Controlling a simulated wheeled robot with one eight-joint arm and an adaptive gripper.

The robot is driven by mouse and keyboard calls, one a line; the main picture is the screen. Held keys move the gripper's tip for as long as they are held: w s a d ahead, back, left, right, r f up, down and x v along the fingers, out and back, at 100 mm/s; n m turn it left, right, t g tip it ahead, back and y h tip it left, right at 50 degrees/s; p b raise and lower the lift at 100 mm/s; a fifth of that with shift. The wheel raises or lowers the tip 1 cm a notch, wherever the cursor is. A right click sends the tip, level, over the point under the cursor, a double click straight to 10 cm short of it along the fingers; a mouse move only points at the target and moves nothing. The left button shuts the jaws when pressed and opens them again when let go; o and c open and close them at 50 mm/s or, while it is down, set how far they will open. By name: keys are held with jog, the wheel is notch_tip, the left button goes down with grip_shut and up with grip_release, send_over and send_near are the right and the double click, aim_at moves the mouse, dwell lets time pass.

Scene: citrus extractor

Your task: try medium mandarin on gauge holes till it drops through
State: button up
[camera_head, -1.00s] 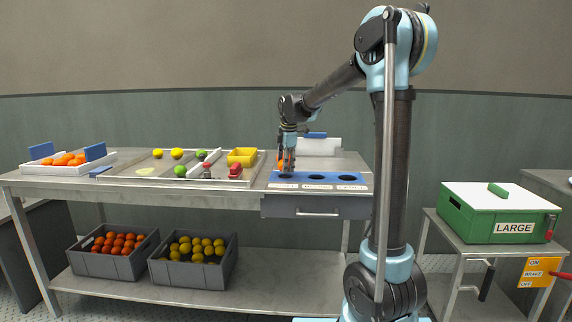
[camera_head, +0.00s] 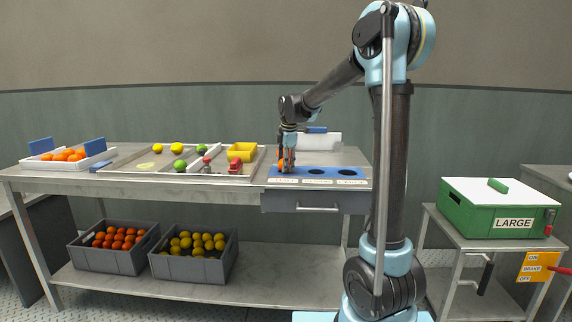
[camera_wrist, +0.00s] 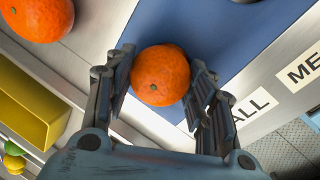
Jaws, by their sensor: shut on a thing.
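My gripper (camera_head: 287,168) is shut on an orange mandarin (camera_wrist: 160,76), gripped between its two fingers in the wrist view. The mandarin is over the left end of the blue gauge plate (camera_wrist: 215,30), beside the label ending in "ALL". The hole under it is hidden, and I cannot tell whether the fruit touches the plate. In the head view the plate (camera_head: 331,171) shows two dark open holes, a middle one (camera_head: 316,171) and a right one (camera_head: 346,171). A second orange fruit (camera_wrist: 40,12) lies at the upper left of the wrist view.
A white tray of oranges (camera_head: 50,165) is at the far left. A drawer (camera_head: 316,201) is under the gauge. A green box marked LARGE (camera_head: 490,215) stands on a cart at right.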

jog(key=o, duration=1.2)
jog(key=shift+r, duration=0.15)
jog(key=v, duration=1.1)
jog(key=shift+s+r, duration=0.1)
jog(key=shift+r, duration=0.2)
jog(key=s+d+f+m, duration=0.4)
jog(key=s+d+m, duration=0.2)
jog(key=s+d, duration=0.3)
jog(key=s+d+f+m, duration=0.5)
jog(key=s+d, duration=0.2)
jog(key=s, duration=0.4)
jog(key=s+d+f+m, duration=0.2)
jog(key=s+f+m, duration=0.1)
jog(key=s+f, duration=0.2)
jog(key=s+d+f+m, duration=0.2)
jog(key=s+f+m, duration=0.2)
jog(key=s+f, duration=0.2)
jog(key=s+d+f+m+h, duration=0.1)
jog(key=s+d+f+m, duration=0.1)
jog(key=s+f, duration=0.3)
jog(key=shift+s+d+f+m, duration=0.2)
jog(key=shift+s+d+m, duration=0.2)
jog(key=shift+s+m, duration=0.4)
